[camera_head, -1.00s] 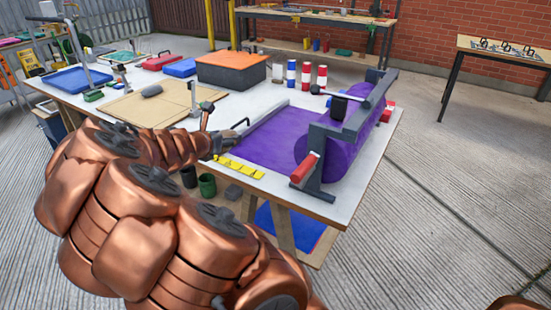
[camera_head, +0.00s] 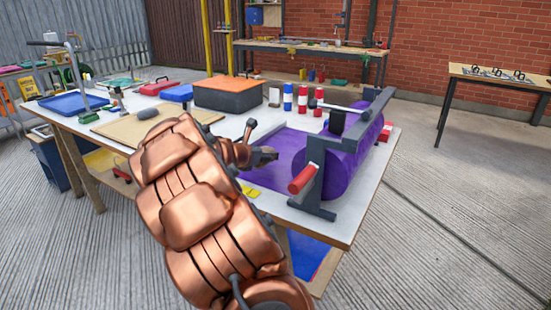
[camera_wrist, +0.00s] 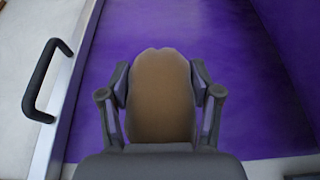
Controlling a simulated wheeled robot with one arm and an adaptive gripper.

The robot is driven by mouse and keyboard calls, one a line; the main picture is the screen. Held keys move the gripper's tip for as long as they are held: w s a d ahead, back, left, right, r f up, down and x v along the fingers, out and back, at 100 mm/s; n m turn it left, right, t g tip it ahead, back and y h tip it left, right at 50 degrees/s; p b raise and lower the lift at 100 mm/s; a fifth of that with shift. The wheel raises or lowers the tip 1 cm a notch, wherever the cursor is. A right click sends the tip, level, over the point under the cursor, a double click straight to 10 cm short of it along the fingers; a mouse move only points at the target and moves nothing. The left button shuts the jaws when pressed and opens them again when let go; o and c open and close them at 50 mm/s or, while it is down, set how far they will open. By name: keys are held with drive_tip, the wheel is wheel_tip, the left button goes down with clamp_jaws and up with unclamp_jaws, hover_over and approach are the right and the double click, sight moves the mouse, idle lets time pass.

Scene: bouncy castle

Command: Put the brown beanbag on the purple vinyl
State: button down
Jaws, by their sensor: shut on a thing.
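The brown beanbag (camera_wrist: 160,95) is between the fingers of my gripper (camera_wrist: 160,98) in the wrist view, with a finger against each side. My gripper (camera_head: 266,156) is shut on it. The purple vinyl (camera_wrist: 225,80) fills most of the wrist view behind the beanbag. In the head view, the flat purple vinyl (camera_head: 286,150) runs out from a thick purple roll (camera_head: 345,160) on a grey frame. My gripper is over the left part of the flat sheet. I cannot tell the height above it. The beanbag is hard to make out in the head view.
The roll's grey frame (camera_head: 318,170) with a red handle (camera_head: 302,179) stands right of my gripper. A black handle (camera_wrist: 43,80) on a pale rail is at the left. An orange-topped box (camera_head: 230,92) and red, white and blue cans (camera_head: 303,98) stand behind.

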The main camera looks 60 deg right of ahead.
hover_over(275, 163)
drive_tip(key=shift+d+f, duration=0.1)
drive_tip(key=shift+f, duration=0.2)
drive_tip(key=shift+f+b, duration=0.9)
drive_tip(key=shift+f, duration=0.8)
drive_tip(key=shift+f, duration=0.3)
drive_tip(key=shift+c, duration=1.1)
unclamp_jaws()
drive_tip(key=shift+r, duration=0.1)
drive_tip(key=shift+r, duration=0.25)
drive_tip(key=p+v, duration=0.2)
drive_tip(key=v, duration=0.9)
drive_tip(key=shift+a+r, duration=0.1)
drive_tip(key=shift+a, duration=0.45)
